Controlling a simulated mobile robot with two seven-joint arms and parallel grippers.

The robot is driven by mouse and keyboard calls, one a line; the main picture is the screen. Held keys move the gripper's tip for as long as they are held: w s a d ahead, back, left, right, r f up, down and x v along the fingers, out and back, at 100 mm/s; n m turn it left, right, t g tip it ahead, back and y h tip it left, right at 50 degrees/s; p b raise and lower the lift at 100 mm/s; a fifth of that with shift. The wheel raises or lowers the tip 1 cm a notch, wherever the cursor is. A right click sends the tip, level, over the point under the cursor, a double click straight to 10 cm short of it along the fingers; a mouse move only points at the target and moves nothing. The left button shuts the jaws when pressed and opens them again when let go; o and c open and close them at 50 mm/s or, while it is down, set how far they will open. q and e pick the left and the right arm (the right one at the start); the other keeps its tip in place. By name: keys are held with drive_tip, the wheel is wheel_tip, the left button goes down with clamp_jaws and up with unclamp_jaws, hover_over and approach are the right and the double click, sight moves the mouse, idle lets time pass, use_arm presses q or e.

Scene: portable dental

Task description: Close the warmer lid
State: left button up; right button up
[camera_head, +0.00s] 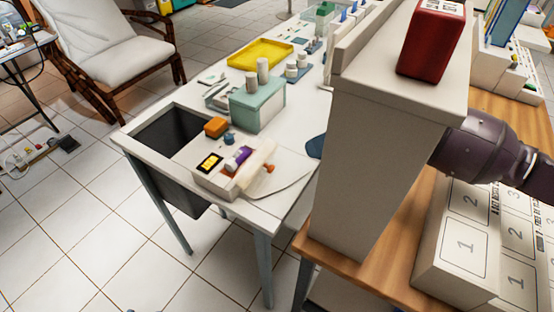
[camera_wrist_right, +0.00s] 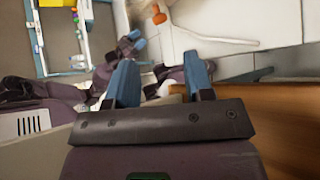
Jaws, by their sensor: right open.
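The warmer (camera_head: 214,180) is a small white box with a lit yellow display at the front edge of the white table. Its cream lid (camera_head: 257,164) stands raised and tilted on its right side, with an orange knob (camera_head: 269,168). The knob also shows in the right wrist view (camera_wrist_right: 159,14). My right gripper (camera_wrist_right: 163,85) is open and empty, its two blue fingers apart and short of the knob. In the head view it is mostly hidden behind a tall cream block. Small blue tips on a dark purple part in the right wrist view look like my left gripper (camera_wrist_right: 131,42).
The tall cream block (camera_head: 365,160) with a red box (camera_head: 431,42) stands on the wooden table (camera_head: 388,248), close to my right arm. Numbered boxes (camera_head: 455,245) lie right. A purple tube (camera_head: 238,157), orange box (camera_head: 216,127) and green box (camera_head: 258,105) crowd the warmer.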

sight(261, 166)
drive_tip(key=x, duration=0.9)
drive_tip(key=shift+a+b, duration=0.2)
drive_tip(key=shift+b, duration=0.1)
